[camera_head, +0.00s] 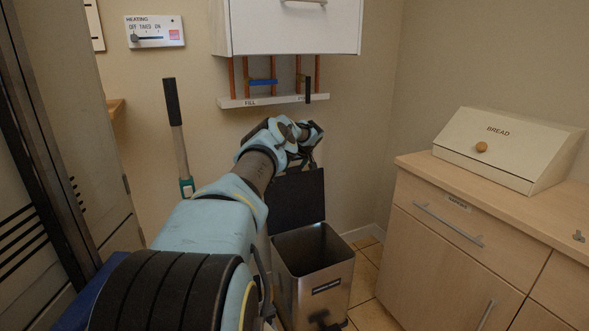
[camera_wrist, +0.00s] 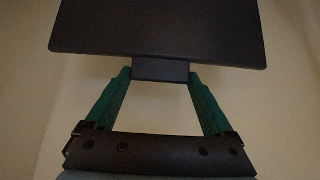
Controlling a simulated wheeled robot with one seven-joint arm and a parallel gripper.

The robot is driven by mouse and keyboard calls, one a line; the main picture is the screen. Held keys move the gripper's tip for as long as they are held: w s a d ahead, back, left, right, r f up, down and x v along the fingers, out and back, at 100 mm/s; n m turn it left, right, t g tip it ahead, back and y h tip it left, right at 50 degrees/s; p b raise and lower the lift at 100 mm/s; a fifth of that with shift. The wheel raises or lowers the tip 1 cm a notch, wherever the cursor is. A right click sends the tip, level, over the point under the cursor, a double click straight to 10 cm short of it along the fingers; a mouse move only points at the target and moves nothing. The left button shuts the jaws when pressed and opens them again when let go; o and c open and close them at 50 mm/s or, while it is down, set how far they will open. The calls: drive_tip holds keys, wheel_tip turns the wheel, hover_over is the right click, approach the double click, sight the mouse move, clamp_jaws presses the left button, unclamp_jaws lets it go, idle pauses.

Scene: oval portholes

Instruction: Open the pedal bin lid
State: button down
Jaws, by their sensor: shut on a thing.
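The pedal bin (camera_head: 315,262) is a metal box standing on the floor in the middle of the head view. Its dark lid (camera_head: 297,200) stands upright at the back, and the bin's mouth is open. The lid (camera_wrist: 160,30) also fills the top of the wrist view, with a small tab (camera_wrist: 160,70) at its edge. My gripper (camera_wrist: 160,76) has its two green fingers shut on that tab. In the head view my gripper (camera_head: 308,160) is at the lid's top edge, partly hidden by my wrist. The bin's pedal (camera_head: 322,322) is low at the front.
A wooden cabinet (camera_head: 440,245) with a bread box (camera_head: 510,145) on top stands at the right. A white wall cupboard (camera_head: 290,28) and pipes with a white rail (camera_head: 272,101) are above my gripper. A black-handled pole (camera_head: 175,120) is at the left.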

drive_tip(key=shift+w+a+r, duration=0.1)
drive_tip(key=shift+a+r, duration=0.05)
drive_tip(key=shift+r, duration=0.1)
drive_tip(key=shift+c, duration=0.4)
unclamp_jaws()
drive_tip(key=shift+o, duration=0.4)
drive_tip(key=shift+f, duration=0.1)
drive_tip(key=v, duration=1.1)
